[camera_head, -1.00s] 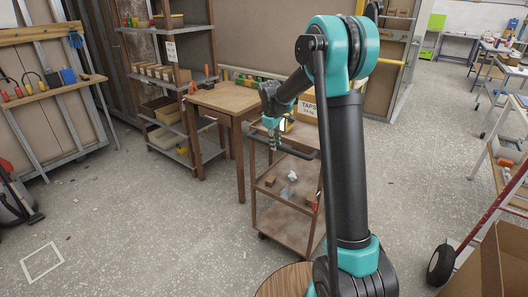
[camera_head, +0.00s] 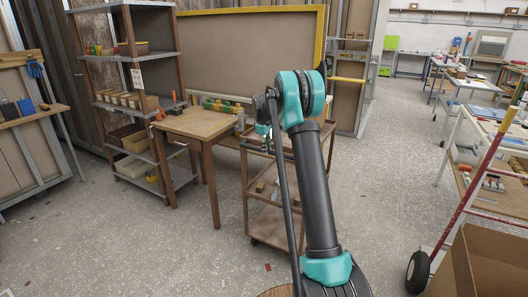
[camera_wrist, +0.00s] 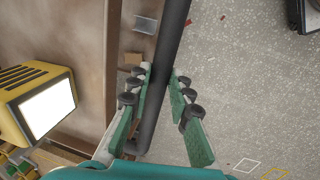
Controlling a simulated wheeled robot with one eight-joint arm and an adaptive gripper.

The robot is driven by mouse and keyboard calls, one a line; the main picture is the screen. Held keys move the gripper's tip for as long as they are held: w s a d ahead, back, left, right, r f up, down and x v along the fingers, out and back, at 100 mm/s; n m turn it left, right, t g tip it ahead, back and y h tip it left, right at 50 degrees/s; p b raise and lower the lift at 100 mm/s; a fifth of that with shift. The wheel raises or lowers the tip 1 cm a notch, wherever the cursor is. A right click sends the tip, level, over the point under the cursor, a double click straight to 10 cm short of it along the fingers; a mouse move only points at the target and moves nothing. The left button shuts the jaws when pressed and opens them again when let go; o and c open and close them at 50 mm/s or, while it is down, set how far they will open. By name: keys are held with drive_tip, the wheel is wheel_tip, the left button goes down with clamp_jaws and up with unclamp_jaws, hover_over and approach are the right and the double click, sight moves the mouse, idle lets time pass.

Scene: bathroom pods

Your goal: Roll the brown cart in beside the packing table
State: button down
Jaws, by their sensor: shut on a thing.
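The brown cart (camera_head: 268,224) stands on its wheels just right of a small wooden table (camera_head: 200,123), likely the packing table, with a narrow gap between them. My arm covers much of the cart's right side. My gripper (camera_head: 266,138) is at the cart's near top edge, small and partly hidden in the head view. In the wrist view my gripper (camera_wrist: 162,84) has its fingers on both sides of the cart's dark handle bar (camera_wrist: 172,30), shut on it. The brown cart (camera_wrist: 88,60) shows left of the bar there.
A yellow lamp-like box (camera_wrist: 42,98) is on the cart top. A shelf rack (camera_head: 146,88) stands left behind the table. A red hand truck (camera_head: 470,195) and a cardboard box (camera_head: 485,262) are at the right.

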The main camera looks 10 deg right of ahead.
idle(0.3)
drive_tip(key=c, duration=1.4)
unclamp_jaws()
drive_tip(key=shift+o, duration=0.2)
wheel_tip(320, 180, up, 12)
drive_tip(key=s+a, duration=0.1)
drive_tip(key=shift+s+a, duration=0.2)
drive_tip(key=shift+s, duration=0.2)
drive_tip(key=shift+f, duration=0.1)
drive_tip(key=s+f+m, duration=0.3)
drive_tip(key=s+f, duration=0.2)
drive_tip(key=s, duration=1.1)
drive_tip(key=s+f+m+t+y, duration=0.1)
drive_tip(key=s+f+m, duration=0.3)
drive_tip(key=s, duration=1.3)
drive_tip(key=s+f+m+t, duration=0.1)
drive_tip(key=s+f+m, duration=0.2)
drive_tip(key=s+f, duration=0.5)
drive_tip(key=s, duration=0.8)
drive_tip(key=shift+s+d, duration=0.25)
drive_tip(key=shift+s, duration=0.15)
